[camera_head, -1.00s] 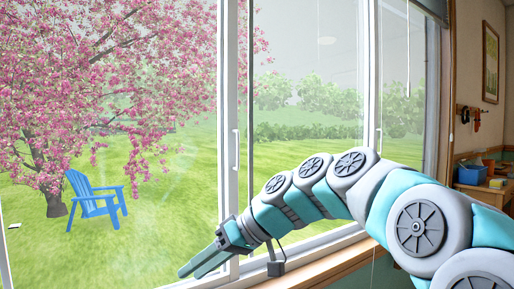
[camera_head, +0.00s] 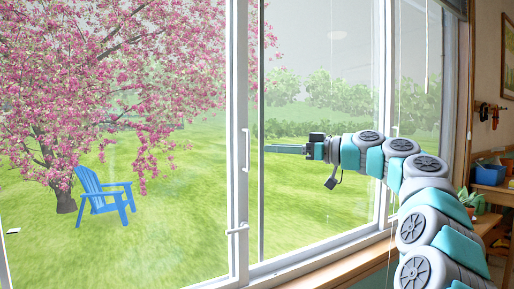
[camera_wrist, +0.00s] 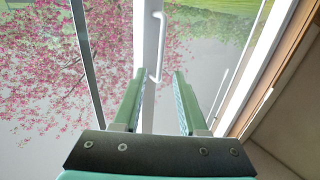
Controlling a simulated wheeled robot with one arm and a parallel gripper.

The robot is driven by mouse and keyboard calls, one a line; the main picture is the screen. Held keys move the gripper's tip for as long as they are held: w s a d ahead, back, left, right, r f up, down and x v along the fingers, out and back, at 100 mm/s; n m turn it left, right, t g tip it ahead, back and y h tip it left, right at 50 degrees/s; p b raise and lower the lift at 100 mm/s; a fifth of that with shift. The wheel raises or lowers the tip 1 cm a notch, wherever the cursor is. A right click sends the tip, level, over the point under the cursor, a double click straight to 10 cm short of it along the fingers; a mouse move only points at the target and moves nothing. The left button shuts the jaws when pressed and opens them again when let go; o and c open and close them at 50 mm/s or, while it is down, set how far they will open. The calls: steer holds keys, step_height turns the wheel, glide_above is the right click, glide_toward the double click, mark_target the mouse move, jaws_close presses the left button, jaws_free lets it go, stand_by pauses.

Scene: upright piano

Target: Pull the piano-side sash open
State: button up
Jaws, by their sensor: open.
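The tall window has a white upright sash frame (camera_head: 238,90) near the middle of the head view. A white bar handle (camera_head: 245,150) is fixed upright on it, with a small white latch (camera_head: 237,229) lower down. The handle also shows in the wrist view (camera_wrist: 161,45), beyond and roughly between my fingertips. My gripper (camera_head: 266,149) is open and empty, level with the handle and just right of it in the head view. In the wrist view, my gripper's (camera_wrist: 158,75) two green fingers point toward the handle, apart from it. The piano is not in view.
A wooden sill (camera_head: 325,271) runs below the window. At the right are a blue bin (camera_head: 490,174), a potted plant (camera_head: 471,200) and hooks (camera_head: 487,112) on the wall. A blue chair (camera_head: 104,197) and blossoming tree stand outside behind the glass.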

steer(key=p+x, duration=0.1)
steer(key=x, duration=0.6)
steer(key=shift+s, duration=0.1)
jaws_close()
stand_by(1.2)
